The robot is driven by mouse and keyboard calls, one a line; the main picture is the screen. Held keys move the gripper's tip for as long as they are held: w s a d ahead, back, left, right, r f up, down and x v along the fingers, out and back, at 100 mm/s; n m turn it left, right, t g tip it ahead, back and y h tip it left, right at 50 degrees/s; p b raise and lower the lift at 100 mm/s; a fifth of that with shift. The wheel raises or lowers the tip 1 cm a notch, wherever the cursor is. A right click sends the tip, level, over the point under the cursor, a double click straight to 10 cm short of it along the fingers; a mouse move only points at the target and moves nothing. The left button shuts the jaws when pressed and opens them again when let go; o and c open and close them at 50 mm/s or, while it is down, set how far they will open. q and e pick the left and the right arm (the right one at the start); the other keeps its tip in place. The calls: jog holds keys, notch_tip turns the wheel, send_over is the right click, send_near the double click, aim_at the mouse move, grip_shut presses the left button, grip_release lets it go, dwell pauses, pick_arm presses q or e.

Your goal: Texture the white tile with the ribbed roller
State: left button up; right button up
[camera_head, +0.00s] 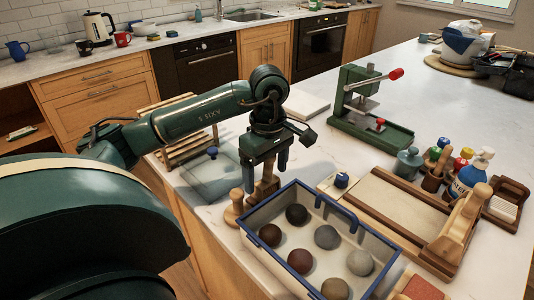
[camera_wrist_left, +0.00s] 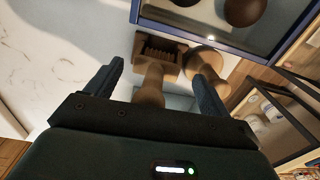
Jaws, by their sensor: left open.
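My left gripper (camera_head: 268,165) points down behind the blue-rimmed bin, with its fingers apart. In the left wrist view, the open fingers (camera_wrist_left: 160,88) stand on either side of a wooden handle (camera_wrist_left: 149,88). The handle joins a wooden head with dark grooves (camera_wrist_left: 160,50), which may be the ribbed roller; contact with the fingers cannot be told. In the head view, this wooden tool (camera_head: 268,183) is partly hidden by the gripper. A flat white slab (camera_head: 304,106) lies behind the arm, and a white piece (camera_head: 502,208) sits in a wooden holder; which is the tile is unclear.
The clear bin (camera_head: 350,222) holds several dark and grey balls. A round-topped wooden tool (camera_head: 236,200) stands beside it. A wooden tray (camera_head: 397,207), a green press (camera_head: 362,105), bottles (camera_head: 470,172) and a clear blue-knobbed box (camera_head: 210,175) are around.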

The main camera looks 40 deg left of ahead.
pick_arm(q)
notch_tip(320, 180, up, 13)
jog(key=p, duration=0.3)
jog(key=shift+w+f, duration=0.15)
